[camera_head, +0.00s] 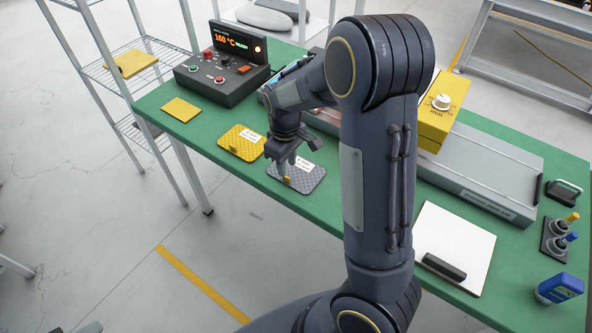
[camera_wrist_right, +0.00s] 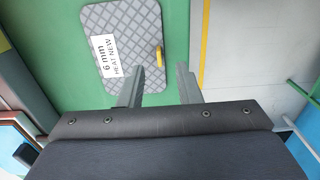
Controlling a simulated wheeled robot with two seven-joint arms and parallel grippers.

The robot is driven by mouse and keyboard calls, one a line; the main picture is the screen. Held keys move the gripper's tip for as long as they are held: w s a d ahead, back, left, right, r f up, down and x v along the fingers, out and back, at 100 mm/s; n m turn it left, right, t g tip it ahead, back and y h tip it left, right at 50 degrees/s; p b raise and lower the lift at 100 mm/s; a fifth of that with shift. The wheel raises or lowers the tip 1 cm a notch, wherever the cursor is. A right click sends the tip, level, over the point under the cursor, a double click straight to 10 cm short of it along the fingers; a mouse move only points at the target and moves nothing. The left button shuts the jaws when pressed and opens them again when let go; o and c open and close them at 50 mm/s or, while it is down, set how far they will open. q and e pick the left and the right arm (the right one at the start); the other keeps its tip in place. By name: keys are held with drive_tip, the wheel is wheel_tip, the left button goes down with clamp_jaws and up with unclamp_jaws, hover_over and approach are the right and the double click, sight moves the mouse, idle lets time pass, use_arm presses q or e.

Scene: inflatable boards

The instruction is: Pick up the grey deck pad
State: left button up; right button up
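The grey deck pad (camera_head: 306,180) lies flat on the green table near its front edge. It has a diamond pattern, a white label and a small yellow tab (camera_wrist_right: 159,57) at one edge. In the right wrist view the pad (camera_wrist_right: 125,22) shows with the label reading "6 mm HEAT NEW". My right gripper (camera_head: 284,167) is over the tab end of the pad. In the wrist view its fingers (camera_wrist_right: 160,68) are apart, with the tab in line with the gap between them and nothing held. My left gripper is not in view.
A yellow pad (camera_head: 240,143) lies left of the grey one. A control box (camera_head: 222,75) reading 160 °C stands behind. A long grey unit (camera_head: 480,170) with a yellow box (camera_head: 442,112), a white board (camera_head: 452,245) and a blue bottle (camera_head: 560,288) are to the right.

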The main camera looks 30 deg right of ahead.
sight(286, 177)
drive_tip(key=f, duration=0.5)
drive_tip(key=shift+w+f+p, duration=0.25)
drive_tip(key=shift+f+p, duration=0.15)
clamp_jaws()
